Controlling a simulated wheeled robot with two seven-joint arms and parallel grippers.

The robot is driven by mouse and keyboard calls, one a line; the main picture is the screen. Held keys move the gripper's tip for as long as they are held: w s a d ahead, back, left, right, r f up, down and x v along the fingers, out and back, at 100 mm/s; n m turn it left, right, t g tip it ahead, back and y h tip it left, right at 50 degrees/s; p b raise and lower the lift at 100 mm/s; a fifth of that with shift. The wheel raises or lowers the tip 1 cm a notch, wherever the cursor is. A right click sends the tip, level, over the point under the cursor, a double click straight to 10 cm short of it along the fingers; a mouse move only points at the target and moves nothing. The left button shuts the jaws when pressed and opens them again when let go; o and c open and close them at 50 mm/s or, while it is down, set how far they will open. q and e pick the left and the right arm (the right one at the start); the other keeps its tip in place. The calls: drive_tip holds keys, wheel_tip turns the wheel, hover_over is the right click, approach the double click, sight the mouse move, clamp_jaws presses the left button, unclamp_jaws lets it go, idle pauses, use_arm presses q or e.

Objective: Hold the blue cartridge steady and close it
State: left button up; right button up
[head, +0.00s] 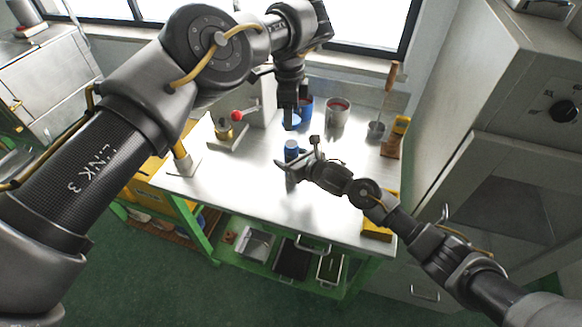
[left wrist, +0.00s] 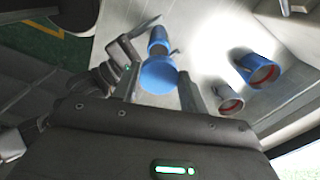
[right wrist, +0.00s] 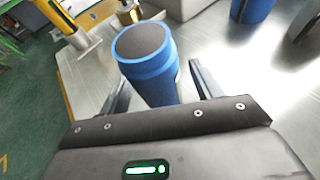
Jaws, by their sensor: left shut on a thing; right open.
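The blue cartridge (head: 291,147) stands upright on the metal worktop. In the right wrist view the cartridge (right wrist: 148,68) shows a dark round top, between the fingers of my right gripper (right wrist: 158,95). That gripper is open, low around the cartridge, with a gap at the right finger. My left gripper (head: 288,118) is higher, pointing down above the worktop. In the left wrist view it is shut on a round blue cap (left wrist: 158,76), apart from the cartridge (left wrist: 157,40) beyond it. The cap's underside is hidden.
Behind are a blue pot (head: 306,106) and a grey pot (head: 337,113) with red inside. A ladle (head: 377,128) and a yellow-brown tool (head: 394,138) stand right. A red-knobbed device (head: 236,116) is left.

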use_arm(q)
drive_tip(key=shift+d, duration=0.1)
use_arm(e)
drive_tip(key=shift+c, duration=0.3)
use_arm(q)
drive_tip(key=shift+s+r, duration=0.1)
use_arm(e)
drive_tip(key=shift+s+r, duration=0.1)
drive_tip(key=shift+s, duration=0.05)
drive_tip(key=c, duration=0.5)
clamp_jaws()
use_arm(q)
hover_over(289, 144)
drive_tip(key=shift+f, duration=2.5)
drive_tip(key=shift+f, duration=0.1)
drive_tip(key=shift+f, duration=0.8)
drive_tip(key=shift+f, duration=0.6)
use_arm(e)
drive_tip(key=shift+f, duration=0.2)
